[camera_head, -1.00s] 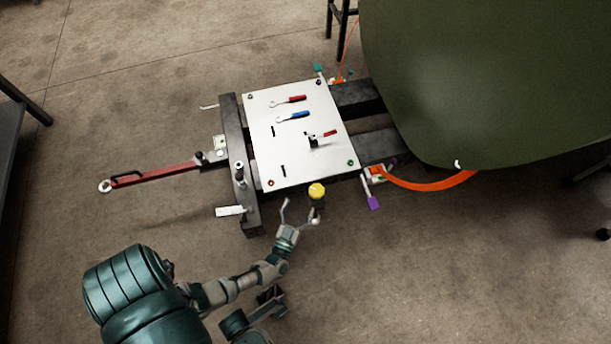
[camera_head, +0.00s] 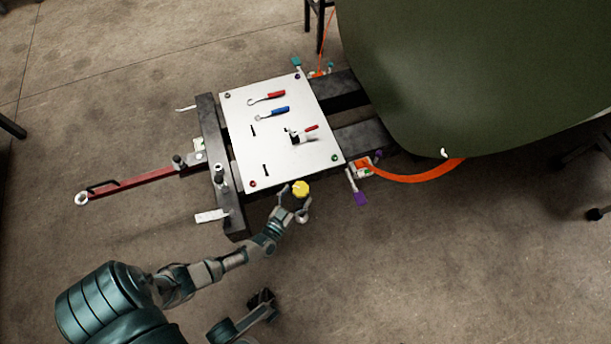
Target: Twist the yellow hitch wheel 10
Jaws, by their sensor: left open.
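The yellow hitch wheel (camera_head: 301,189) is a small round knob at the front edge of the cart, just below the white panel's lower edge. My left gripper (camera_head: 292,204) comes in from the lower left and is open. One finger is at the wheel's left, and the other is below it, in front of the dark post under the wheel. I cannot tell whether the fingers touch the wheel or post.
The white panel (camera_head: 256,141) carries red- and blue-handled tools. A red tow bar (camera_head: 135,182) extends left from the dark frame. The large green fuselage (camera_head: 450,70) fills the upper right, with an orange strap (camera_head: 410,178) below it.

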